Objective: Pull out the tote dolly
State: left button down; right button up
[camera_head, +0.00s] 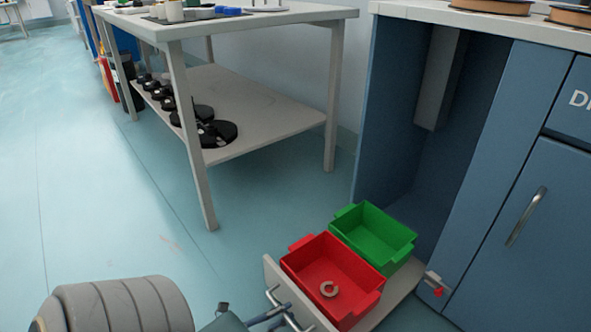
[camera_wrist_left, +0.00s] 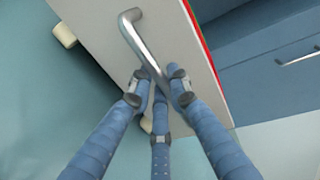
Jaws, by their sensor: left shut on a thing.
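The tote dolly (camera_head: 402,290) is a pale low platform with a front panel and a metal handle (camera_head: 290,320), partly out of a blue cabinet bay (camera_head: 400,150). A red tote (camera_head: 358,280) with a grey ring (camera_head: 329,289) in it stands at its front. An empty green tote (camera_head: 375,225) stands behind that. My left gripper (camera_wrist_left: 155,88) is shut on the lower part of the handle (camera_wrist_left: 138,38), in front of the panel (camera_wrist_left: 180,35). In the head view the gripper is partly cut off by the bottom edge. My right gripper is not in view.
A workbench (camera_head: 270,20) with black reels (camera_head: 215,130) on its lower shelf stands at the back left. A small red-tipped part (camera_head: 437,291) sits beside the dolly's right edge. A closed blue door (camera_head: 530,230) is to the right. The floor (camera_head: 90,200) on the left is clear.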

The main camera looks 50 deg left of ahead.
pick_arm(q)
jog(key=shift+v, duration=0.8)
jog(key=shift+f, duration=0.1)
jog(key=c, duration=1.7)
grip_release()
jog(key=v, duration=1.2)
